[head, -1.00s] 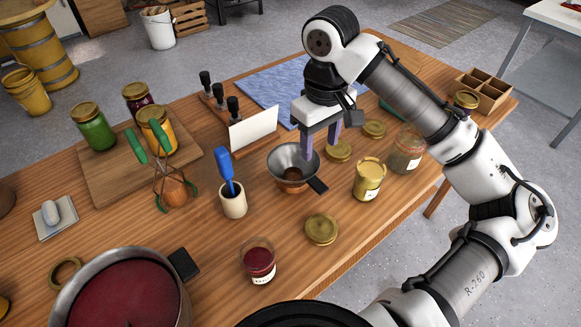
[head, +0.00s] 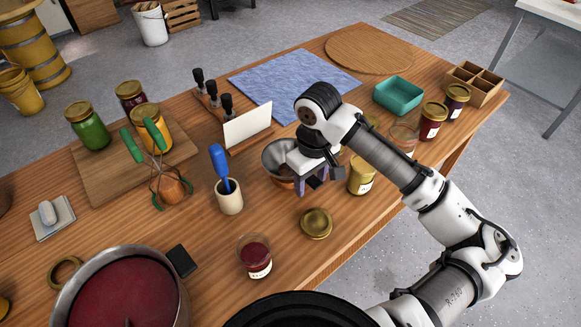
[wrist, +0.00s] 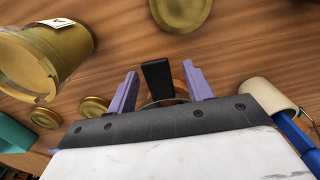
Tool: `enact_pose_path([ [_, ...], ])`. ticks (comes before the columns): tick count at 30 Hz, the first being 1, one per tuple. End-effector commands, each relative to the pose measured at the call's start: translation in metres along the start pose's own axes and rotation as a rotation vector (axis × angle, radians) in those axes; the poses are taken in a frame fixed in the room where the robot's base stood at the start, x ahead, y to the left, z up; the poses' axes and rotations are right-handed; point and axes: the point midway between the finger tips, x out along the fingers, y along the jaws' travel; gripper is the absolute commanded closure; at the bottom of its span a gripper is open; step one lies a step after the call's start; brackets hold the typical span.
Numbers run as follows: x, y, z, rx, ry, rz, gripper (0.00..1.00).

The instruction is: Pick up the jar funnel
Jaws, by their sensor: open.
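In the wrist view, the black handle (wrist: 157,80) lies between the two purple fingers of my gripper (wrist: 160,72). The fingers are open, with a gap on both sides of the handle. Most of the funnel's bowl is hidden behind my gripper in the wrist view.
A loose gold lid (head: 316,223) lies in front. A cream cup with a blue-handled tool (head: 229,197) stands to the left. A white card (head: 247,125) stands behind the funnel.

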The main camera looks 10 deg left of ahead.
Motion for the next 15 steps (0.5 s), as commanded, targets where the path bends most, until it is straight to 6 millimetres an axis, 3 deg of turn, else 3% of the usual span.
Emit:
enact_pose_path([
  [6, 0.0004, 0.0001, 0.0, 0.0, 0.0, 0.0, 0.52],
  [15, 0.0001, 0.0002, 0.0001, 0.0, 0.0, 0.0, 0.91],
])
